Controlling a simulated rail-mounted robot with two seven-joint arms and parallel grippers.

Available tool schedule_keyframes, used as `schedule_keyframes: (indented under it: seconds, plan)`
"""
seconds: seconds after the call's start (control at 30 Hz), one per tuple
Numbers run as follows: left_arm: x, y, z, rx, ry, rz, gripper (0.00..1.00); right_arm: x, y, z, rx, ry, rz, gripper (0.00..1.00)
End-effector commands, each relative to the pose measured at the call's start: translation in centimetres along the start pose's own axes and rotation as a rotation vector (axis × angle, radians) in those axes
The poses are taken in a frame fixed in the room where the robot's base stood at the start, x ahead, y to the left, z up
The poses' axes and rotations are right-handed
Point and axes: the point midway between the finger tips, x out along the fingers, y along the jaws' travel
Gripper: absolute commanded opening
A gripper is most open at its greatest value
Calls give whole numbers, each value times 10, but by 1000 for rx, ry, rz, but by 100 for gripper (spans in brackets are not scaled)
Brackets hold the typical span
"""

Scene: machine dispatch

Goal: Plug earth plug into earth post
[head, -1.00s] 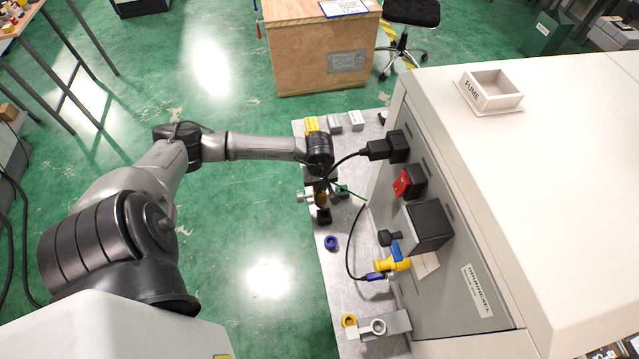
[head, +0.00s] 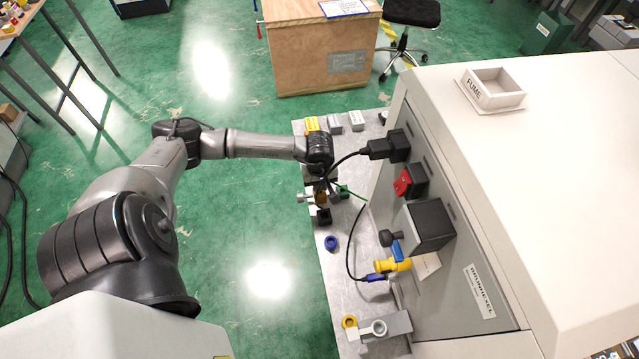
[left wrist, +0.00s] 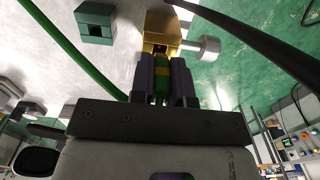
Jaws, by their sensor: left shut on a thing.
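The earth plug (left wrist: 161,66), green and yellow, sits between the two dark fingers of my left gripper (left wrist: 163,75) in the left wrist view. The gripper is shut on it. The earth post (left wrist: 165,32) is a brass block with a pale round knob on its right side, straight ahead of the plug. The plug's front end meets the block's near face; how far it reaches in is hidden. In the head view my left gripper (head: 321,182) is over the bench, mostly covering plug and post. A green cable (left wrist: 62,58) runs at the left. My right gripper is not in view.
The cabinet (head: 450,260) stands right of the narrow metal bench (head: 345,265). A black plug (head: 385,147), red switch (head: 407,184) and yellow connector (head: 393,265) project from its face. A blue ring (head: 331,242) lies on the bench. A green block (left wrist: 95,23) sits near the post.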

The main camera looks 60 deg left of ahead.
Motion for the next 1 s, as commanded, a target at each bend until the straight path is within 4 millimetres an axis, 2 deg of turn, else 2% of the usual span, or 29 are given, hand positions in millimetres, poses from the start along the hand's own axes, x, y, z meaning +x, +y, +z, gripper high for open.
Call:
schedule_keyframes:
  seconds: [1.0]
  plan:
    - [16, 0, 0, 0, -1, 1, 0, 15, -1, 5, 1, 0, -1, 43]
